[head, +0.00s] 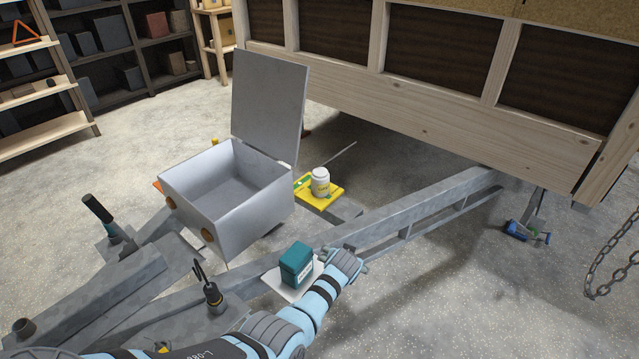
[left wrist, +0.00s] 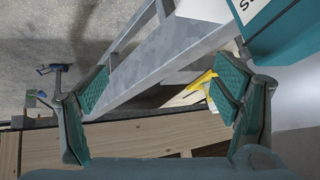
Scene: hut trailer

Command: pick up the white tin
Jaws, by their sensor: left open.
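A yellow patch (left wrist: 203,80) shows in the left wrist view, but I cannot make out the tin there. My left gripper (head: 354,262) is beside the teal container, nearer to me than the tin and clearly apart from it. In the left wrist view its jaws (left wrist: 161,82) are open with nothing held between them. My right gripper is not in view.
A teal container (head: 297,263) stands on a white sheet right by my left gripper. An open grey box (head: 228,203) with a raised lid stands left of the tin. The drawbar beam (head: 420,205) runs to the wooden hut wall (head: 430,130). A blue-handled part (head: 517,229) is at the right.

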